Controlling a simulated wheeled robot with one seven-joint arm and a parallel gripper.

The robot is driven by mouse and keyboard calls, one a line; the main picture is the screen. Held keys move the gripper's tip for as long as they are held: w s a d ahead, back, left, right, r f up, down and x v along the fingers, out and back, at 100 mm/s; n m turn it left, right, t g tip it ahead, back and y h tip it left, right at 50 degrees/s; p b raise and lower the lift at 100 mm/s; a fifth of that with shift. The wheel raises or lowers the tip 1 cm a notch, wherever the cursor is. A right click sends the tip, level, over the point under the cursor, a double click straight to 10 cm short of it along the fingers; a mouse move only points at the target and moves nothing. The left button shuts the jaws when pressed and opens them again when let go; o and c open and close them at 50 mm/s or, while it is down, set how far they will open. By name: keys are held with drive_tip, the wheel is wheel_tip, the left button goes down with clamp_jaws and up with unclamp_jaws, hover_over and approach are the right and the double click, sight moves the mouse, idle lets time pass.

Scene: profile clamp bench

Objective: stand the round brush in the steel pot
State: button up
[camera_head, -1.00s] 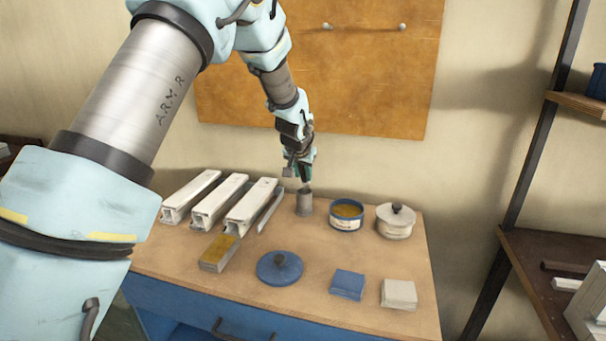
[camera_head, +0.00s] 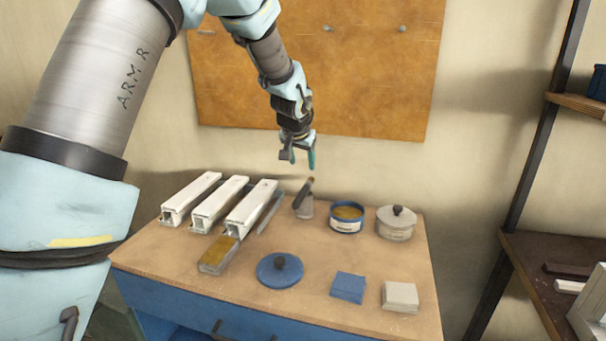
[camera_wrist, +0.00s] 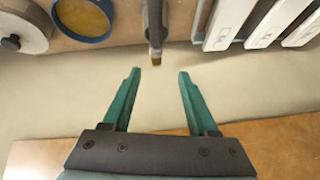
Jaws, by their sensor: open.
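White profiles (camera_head: 250,208) lie left of the pot, close to it. A blue tin (camera_head: 346,226) and a white lidded pot (camera_head: 396,231) stand to its right. A blue lid (camera_head: 279,271), a yellow-topped block (camera_head: 216,259), a blue pad (camera_head: 348,287) and a pale pad (camera_head: 400,297) lie in front.

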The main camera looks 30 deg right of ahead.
drive_tip(key=b+v, duration=0.1)
drive_tip(key=v, duration=0.5)
drive_tip(key=a+f+n+g+y, duration=0.1)
drive_tip(key=a+f+n, duration=0.1)
drive_tip(key=a, duration=0.8)
drive_tip(key=a+f+n+y, duration=0.1)
drive_tip(key=a+f+n, duration=0.1)
drive_tip(key=a, duration=0.9)
drive_tip(key=s+a+f+n+g+y, duration=0.1)
drive_tip(key=s+a+f+n, duration=0.1)
drive_tip(key=s+a, duration=0.5)
drive_tip(key=s+a+f+n+g, duration=0.2)
drive_tip(key=s+a, duration=0.5)
drive_tip(key=a, duration=0.5)
drive_tip(key=shift+a+f+n+y, duration=0.25)
drive_tip(key=shift+f+n+y, duration=0.2)
drive_tip(key=shift+f, duration=0.5)
drive_tip(key=shift+o, duration=0.5)
drive_tip(key=shift+w, duration=0.1)
